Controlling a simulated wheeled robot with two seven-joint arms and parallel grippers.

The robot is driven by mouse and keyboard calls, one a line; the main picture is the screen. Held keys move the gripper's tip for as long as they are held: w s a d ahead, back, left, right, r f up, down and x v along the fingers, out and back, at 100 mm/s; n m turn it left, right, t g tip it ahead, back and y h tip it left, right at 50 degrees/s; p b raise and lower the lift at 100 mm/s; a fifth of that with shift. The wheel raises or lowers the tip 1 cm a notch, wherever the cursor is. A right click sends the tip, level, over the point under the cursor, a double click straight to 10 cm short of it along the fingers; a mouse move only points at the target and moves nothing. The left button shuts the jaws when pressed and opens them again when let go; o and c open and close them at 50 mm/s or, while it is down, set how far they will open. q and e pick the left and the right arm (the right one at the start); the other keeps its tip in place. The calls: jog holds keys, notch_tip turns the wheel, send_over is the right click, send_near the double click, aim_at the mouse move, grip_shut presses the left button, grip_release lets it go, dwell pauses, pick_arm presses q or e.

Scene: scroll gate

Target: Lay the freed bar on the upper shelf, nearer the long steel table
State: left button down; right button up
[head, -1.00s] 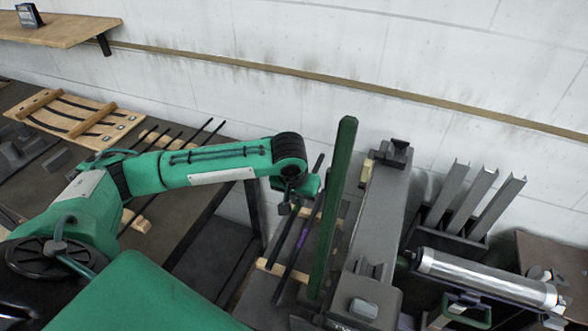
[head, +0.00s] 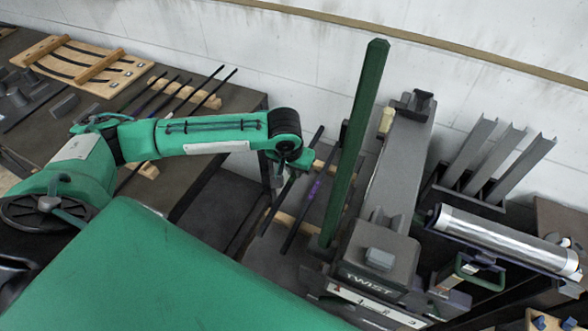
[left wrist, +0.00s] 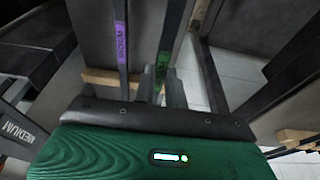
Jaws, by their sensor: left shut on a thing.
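My left gripper (head: 279,176) is shut on a dark thin bar (head: 302,182), which slants up to the right. In the left wrist view this bar (left wrist: 172,30) carries a green label and passes between my fingers (left wrist: 168,92). A second dark bar with a purple label (head: 310,194) lies just right of it in the head view, over light wooden strips (head: 288,226). It also shows in the left wrist view (left wrist: 122,45), apart from the held bar. The dark long table (head: 226,124) is to the left. I cannot make out the upper shelf. My right gripper is not in view.
A green upright post (head: 355,140) and a grey machine marked TWIST (head: 375,262) stand close right of the bars. Several dark bars (head: 172,95) and a wooden rack (head: 85,62) lie on the table. A silver cylinder (head: 500,240) is at right.

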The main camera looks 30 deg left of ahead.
aim_at(293, 175)
pick_arm(q)
jog(key=shift+s+b+x, duration=0.2)
jog(key=shift+b+x, duration=0.7)
jog(key=shift+x, duration=0.05)
jog(key=shift+f, duration=0.25)
jog(key=shift+x, duration=0.8)
jog(key=shift+s+p, duration=0.2)
jog(key=shift+p, duration=0.45)
jog(key=shift+f, duration=0.25)
jog(key=c, duration=1.4)
grip_release()
jog(key=shift+d, duration=0.1)
jog(key=shift+o, duration=0.2)
jog(key=shift+f, duration=0.15)
